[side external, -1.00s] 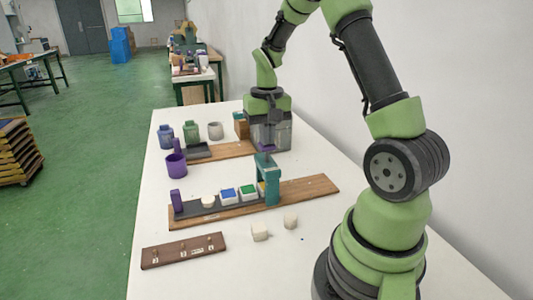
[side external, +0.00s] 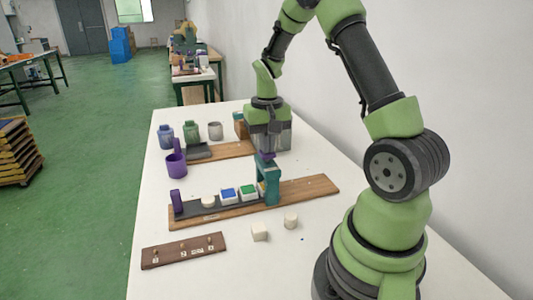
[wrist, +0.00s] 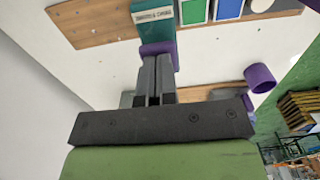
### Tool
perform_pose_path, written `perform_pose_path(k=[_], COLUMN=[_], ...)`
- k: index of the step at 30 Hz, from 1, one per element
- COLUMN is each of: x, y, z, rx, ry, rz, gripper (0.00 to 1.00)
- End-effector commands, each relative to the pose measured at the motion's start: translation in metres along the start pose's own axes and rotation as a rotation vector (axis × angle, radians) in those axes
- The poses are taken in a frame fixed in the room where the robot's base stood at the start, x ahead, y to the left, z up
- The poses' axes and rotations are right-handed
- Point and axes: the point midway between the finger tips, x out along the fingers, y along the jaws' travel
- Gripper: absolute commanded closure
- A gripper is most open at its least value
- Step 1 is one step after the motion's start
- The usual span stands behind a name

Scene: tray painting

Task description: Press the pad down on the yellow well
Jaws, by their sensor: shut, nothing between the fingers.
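A teal press frame (side external: 269,182) stands over the tray on a wooden board, with a purple cap (side external: 267,156) at its top. In the wrist view the purple cap (wrist: 158,48) lies right at my fingertips, and the teal frame (wrist: 153,15) with a white label is beyond it. My gripper (wrist: 158,60) is shut and empty, pointing down at the cap; it seems to touch it. The dark sliding tray (side external: 205,212) carries a white well (side external: 208,202), a blue well (side external: 229,195) and a green well (side external: 249,191). No yellow well or pad face shows; the frame hides that end.
A purple handle (side external: 176,200) stands at the tray's left end. A purple cup (side external: 176,165) and several jars are farther back. Two pale blocks (side external: 260,232) and a brown peg strip (side external: 184,250) lie in front. Bare white table (side external: 335,262) is free around them.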

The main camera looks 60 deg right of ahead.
Motion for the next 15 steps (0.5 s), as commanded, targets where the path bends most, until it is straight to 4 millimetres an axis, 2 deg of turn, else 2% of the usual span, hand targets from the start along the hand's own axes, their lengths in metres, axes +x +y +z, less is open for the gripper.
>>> perform_pose_path(k=[5,15], x=[-0.002,-0.019], y=[0.000,0.000], z=[0.000,0.000], rx=[0.000,-0.001], ry=[-0.001,0.000], rz=[0.000,0.000], gripper=[1.00,1.00])
